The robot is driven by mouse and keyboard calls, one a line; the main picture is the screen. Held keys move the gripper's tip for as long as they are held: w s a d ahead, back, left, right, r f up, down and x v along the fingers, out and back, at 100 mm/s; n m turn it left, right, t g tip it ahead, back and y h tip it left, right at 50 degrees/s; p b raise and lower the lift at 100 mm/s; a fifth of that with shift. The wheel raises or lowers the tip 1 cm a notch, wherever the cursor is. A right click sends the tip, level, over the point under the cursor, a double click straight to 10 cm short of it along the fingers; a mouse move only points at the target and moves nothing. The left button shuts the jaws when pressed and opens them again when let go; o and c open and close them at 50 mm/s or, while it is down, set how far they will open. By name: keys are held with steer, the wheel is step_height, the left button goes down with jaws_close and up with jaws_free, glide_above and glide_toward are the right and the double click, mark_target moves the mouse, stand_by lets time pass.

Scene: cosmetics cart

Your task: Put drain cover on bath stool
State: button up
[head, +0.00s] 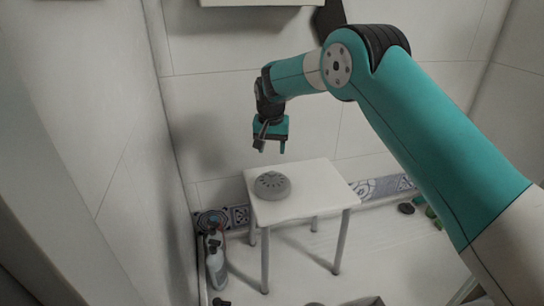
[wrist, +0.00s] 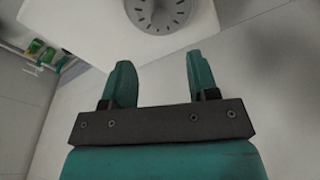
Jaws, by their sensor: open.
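The drain cover (head: 272,185) is a grey, round, slotted piece. It lies on the left part of the white bath stool (head: 318,180), which stands by the wall on thin grey legs. My gripper (head: 270,148) is above the stool, fingers pointing down, open and empty, apart from the cover. In the wrist view my two teal fingers (wrist: 160,82) are spread with nothing between them. The drain cover (wrist: 158,12) shows beyond them at the top edge, partly cut off, on the white stool top (wrist: 95,25).
A grey bottle (head: 215,258) stands on the floor left of the stool, close to the left wall. Small dark and green items (head: 406,208) lie on the floor at right. A white shelf edge (head: 262,3) is on the wall above. The stool top's right part is bare.

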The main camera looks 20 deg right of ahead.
steer(key=s+a+r+n+y, duration=0.25)
steer(key=s+r+n, duration=0.25)
steer(key=s+r, duration=0.9)
steer(key=s+n+g+y, duration=0.1)
steer(key=s+n, duration=0.5)
steer(key=s, duration=2.3)
steer(key=shift+s+a+r+y, duration=0.35)
steer(key=shift+a+r+y, duration=0.1)
steer(key=shift+y, duration=0.2)
